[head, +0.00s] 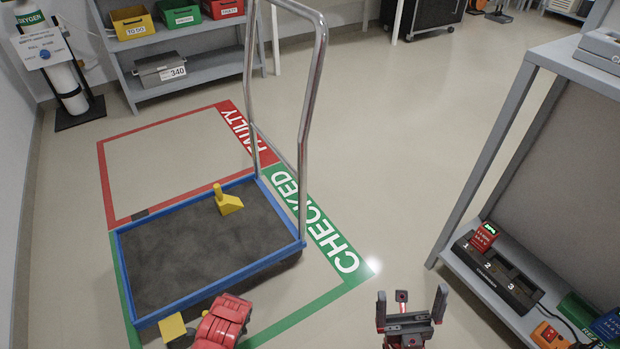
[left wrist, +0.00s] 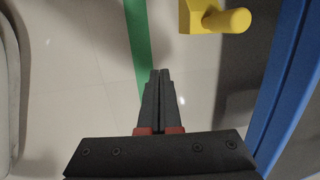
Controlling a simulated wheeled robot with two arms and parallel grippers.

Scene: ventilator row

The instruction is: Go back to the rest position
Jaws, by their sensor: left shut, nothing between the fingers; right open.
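My right gripper (head: 411,304) is at the bottom of the head view, open and empty, with bare floor beyond its fingers. My left arm shows in the head view as a red part at the bottom, near the trolley's front edge; its fingers are hidden there. In the left wrist view my left gripper (left wrist: 160,74) is shut with nothing in it. It is over the floor beside the trolley's blue edge (left wrist: 275,95). A yellow block with a round peg (left wrist: 205,18) lies ahead of it, apart from the fingertips.
A blue-edged trolley (head: 160,238) with a tall metal handle stands in the green CHECKED area. A yellow wedge (head: 229,204) is on its deck. A grey shelf (head: 500,150) with a numbered charger (head: 495,275) stands at right. Floor between them is clear.

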